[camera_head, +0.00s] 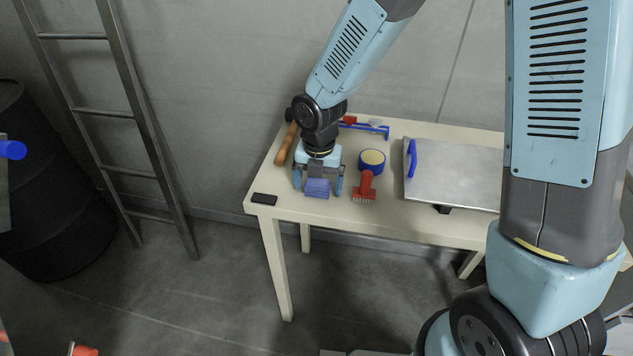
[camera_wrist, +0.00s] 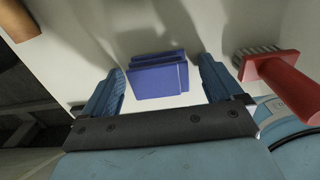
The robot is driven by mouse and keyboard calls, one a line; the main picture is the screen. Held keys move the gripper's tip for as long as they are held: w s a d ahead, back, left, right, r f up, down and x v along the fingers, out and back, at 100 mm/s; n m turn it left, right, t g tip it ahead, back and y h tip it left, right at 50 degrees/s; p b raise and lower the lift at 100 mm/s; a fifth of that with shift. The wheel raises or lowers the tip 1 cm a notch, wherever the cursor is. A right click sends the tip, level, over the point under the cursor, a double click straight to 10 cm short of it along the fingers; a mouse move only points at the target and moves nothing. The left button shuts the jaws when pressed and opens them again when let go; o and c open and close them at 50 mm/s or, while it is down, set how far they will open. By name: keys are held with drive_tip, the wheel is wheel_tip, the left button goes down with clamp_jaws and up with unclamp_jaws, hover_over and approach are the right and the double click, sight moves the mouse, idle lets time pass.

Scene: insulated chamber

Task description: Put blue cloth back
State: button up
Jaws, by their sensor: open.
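The blue cloth (camera_head: 317,188) is a small folded block on the cream table, near its front left part. In the wrist view the blue cloth (camera_wrist: 158,76) lies between and just beyond my two fingertips. My gripper (camera_head: 319,185) is over the table, pointing down, with one finger on each side of the cloth. My gripper (camera_wrist: 160,88) is open, and a gap shows between each finger and the cloth. I cannot tell how high the fingertips are above the tabletop.
A red brush (camera_head: 366,187), a blue tape roll (camera_head: 372,160) and a metal case (camera_head: 455,176) are right of my gripper. A black block (camera_head: 264,199) lies at the front left corner, a wooden handle (camera_head: 287,145) behind.

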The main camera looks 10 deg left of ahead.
sight(319, 182)
drive_tip(key=shift+r, duration=0.1)
wheel_tip(319, 182, up, 12)
drive_tip(key=d+r+m+t, duration=0.1)
drive_tip(key=d+r+m, duration=0.5)
drive_tip(key=d+m, duration=0.25)
drive_tip(key=s+d+r+m+t, duration=0.1)
drive_tip(key=s+d+r+m, duration=0.2)
drive_tip(key=d+m, duration=0.4)
drive_tip(key=s+d+r+m+t, duration=0.2)
drive_tip(key=s+d+r+m, duration=0.2)
drive_tip(key=d+m, duration=0.3)
drive_tip(key=s+d+r+m+t, duration=0.1)
drive_tip(key=s+d+r+m, duration=0.3)
drive_tip(key=d+m, duration=0.3)
drive_tip(key=m, duration=0.5)
drive_tip(key=shift+d, duration=0.35)
